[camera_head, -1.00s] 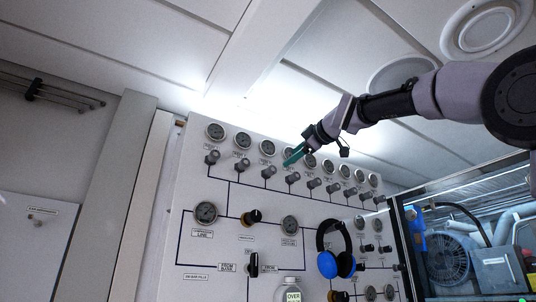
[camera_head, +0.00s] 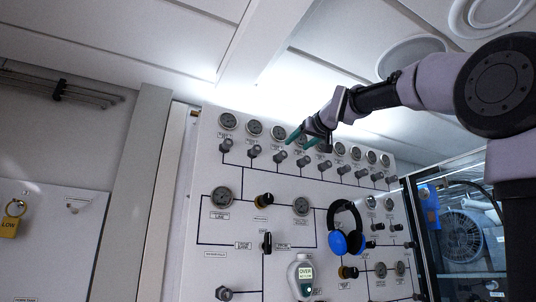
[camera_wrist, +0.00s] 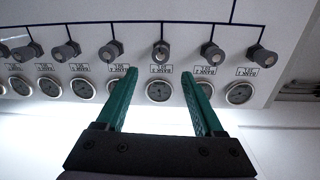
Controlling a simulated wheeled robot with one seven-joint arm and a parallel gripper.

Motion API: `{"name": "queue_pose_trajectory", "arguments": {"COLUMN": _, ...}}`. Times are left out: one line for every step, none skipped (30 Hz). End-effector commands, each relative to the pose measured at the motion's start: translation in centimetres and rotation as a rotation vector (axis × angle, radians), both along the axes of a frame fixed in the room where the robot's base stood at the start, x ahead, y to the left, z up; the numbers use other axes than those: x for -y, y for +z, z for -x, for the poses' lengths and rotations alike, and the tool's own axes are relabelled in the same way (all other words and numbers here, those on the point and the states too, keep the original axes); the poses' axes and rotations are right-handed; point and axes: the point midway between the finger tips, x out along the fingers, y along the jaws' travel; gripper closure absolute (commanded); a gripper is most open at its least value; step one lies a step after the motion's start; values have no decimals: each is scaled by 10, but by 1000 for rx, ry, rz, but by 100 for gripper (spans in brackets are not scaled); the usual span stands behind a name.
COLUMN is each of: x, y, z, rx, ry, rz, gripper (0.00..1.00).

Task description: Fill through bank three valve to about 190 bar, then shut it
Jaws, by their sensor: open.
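My gripper (camera_head: 304,138) is open, with teal fingers in front of the gauge row. In the wrist view, which shows the panel upside down, the bank three valve (camera_wrist: 160,50) lies centred ahead of the fingers of my gripper (camera_wrist: 160,82), apart from them. Its gauge (camera_wrist: 159,90) shows between the fingers; its reading is too small to tell.
Neighbouring valves (camera_wrist: 210,50) (camera_wrist: 112,50) stand close on both sides. Blue headphones (camera_head: 346,240) hang on the panel's lower right. A yellow LOW tag (camera_head: 9,227) hangs at far left.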

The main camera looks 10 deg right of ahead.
Motion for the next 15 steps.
{"name": "queue_pose_trajectory", "arguments": {"x": 0, "y": 0, "z": -4, "rx": -3, "ry": -2, "rz": -5, "gripper": 31}}
{"name": "queue_pose_trajectory", "arguments": {"x": -1, "y": 0, "z": -7, "rx": -3, "ry": -2, "rz": -6, "gripper": 31}}
{"name": "queue_pose_trajectory", "arguments": {"x": -3, "y": -1, "z": -12, "rx": -4, "ry": -1, "rz": -6, "gripper": 31}}
{"name": "queue_pose_trajectory", "arguments": {"x": -4, "y": -1, "z": -17, "rx": -5, "ry": -1, "rz": -6, "gripper": 31}}
{"name": "queue_pose_trajectory", "arguments": {"x": -5, "y": -2, "z": -22, "rx": -6, "ry": -1, "rz": -6, "gripper": 31}}
{"name": "queue_pose_trajectory", "arguments": {"x": -8, "y": -1, "z": -29, "rx": -4, "ry": 0, "rz": -5, "gripper": 31}}
{"name": "queue_pose_trajectory", "arguments": {"x": -9, "y": -1, "z": -35, "rx": -4, "ry": 0, "rz": -5, "gripper": 31}}
{"name": "queue_pose_trajectory", "arguments": {"x": -11, "y": -1, "z": -41, "rx": -4, "ry": 0, "rz": -5, "gripper": 31}}
{"name": "queue_pose_trajectory", "arguments": {"x": -13, "y": -1, "z": -49, "rx": -4, "ry": 0, "rz": -5, "gripper": 31}}
{"name": "queue_pose_trajectory", "arguments": {"x": -15, "y": -1, "z": -54, "rx": -3, "ry": 0, "rz": -5, "gripper": 31}}
{"name": "queue_pose_trajectory", "arguments": {"x": -16, "y": -1, "z": -60, "rx": -4, "ry": 0, "rz": -5, "gripper": 31}}
{"name": "queue_pose_trajectory", "arguments": {"x": -18, "y": -1, "z": -67, "rx": -3, "ry": 0, "rz": -4, "gripper": 31}}
{"name": "queue_pose_trajectory", "arguments": {"x": -19, "y": -1, "z": -72, "rx": -3, "ry": 0, "rz": -4, "gripper": 31}}
{"name": "queue_pose_trajectory", "arguments": {"x": -20, "y": -1, "z": -77, "rx": -4, "ry": 0, "rz": -4, "gripper": 31}}
{"name": "queue_pose_trajectory", "arguments": {"x": -22, "y": -1, "z": -82, "rx": -3, "ry": 0, "rz": -4, "gripper": 31}}
